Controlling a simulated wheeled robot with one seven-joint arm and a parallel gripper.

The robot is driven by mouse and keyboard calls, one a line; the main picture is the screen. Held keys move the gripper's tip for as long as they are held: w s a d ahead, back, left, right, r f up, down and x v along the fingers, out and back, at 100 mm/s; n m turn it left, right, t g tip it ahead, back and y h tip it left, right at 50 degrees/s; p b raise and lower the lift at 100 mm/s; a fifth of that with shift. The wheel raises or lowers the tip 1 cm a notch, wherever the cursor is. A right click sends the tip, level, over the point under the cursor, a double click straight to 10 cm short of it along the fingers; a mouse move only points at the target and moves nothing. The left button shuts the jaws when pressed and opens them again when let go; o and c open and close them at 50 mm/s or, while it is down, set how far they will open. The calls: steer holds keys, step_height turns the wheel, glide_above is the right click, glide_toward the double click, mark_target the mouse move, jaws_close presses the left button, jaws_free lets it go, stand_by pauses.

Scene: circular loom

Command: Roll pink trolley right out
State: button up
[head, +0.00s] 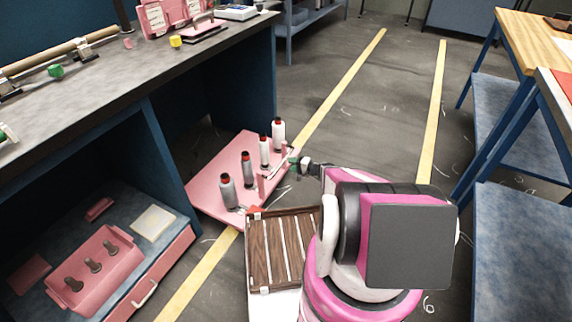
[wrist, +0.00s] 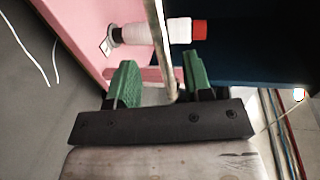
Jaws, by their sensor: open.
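The pink trolley (head: 212,187) is a low flat platform on the floor, partly in the bay under the left workbench. Several bottle-like spools with red or dark tops stand on it, such as a white one (head: 278,133) and a grey one (head: 228,192). Two pink posts with a pale handle bar (head: 273,168) stand along its right edge. My gripper (head: 296,163) is at this edge by the handle. In the wrist view its green fingers (wrist: 159,78) are open, and the metal bar (wrist: 155,40) runs between them. Contact with the bar cannot be told.
A brown slatted crate (head: 272,250) stands by my base, close to the trolley's near corner. The left workbench (head: 130,68) overhangs a drawer unit (head: 165,262). A yellow-lined floor aisle (head: 375,110) is clear to the right, bounded by a wooden-topped table (head: 535,38).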

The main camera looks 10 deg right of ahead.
steer(key=shift+v, duration=2.75)
steer(key=shift+a, duration=0.1)
steer(key=s+a+r+n+g+h, duration=0.2)
steer(key=s+a+r+n+g, duration=0.15)
steer(key=r, duration=0.25)
steer(key=s+a+r+n+g+h, duration=0.1)
steer(key=s+a+r+n+g, duration=0.1)
steer(key=s+a+r+g, duration=0.25)
steer(key=s+d+r+n+h, duration=0.1)
steer(key=s+d+r+h, duration=0.1)
steer(key=s+r+h, duration=0.2)
steer(key=s+d+r+g+h, duration=0.1)
steer(key=s+r+h, duration=0.3)
steer(key=r, duration=0.5)
steer(key=shift+s+d+r+n+h, duration=0.15)
steer(key=shift+s+d+n+h, duration=0.2)
steer(key=shift+d+h, duration=0.45)
steer(key=shift+a, duration=0.15)
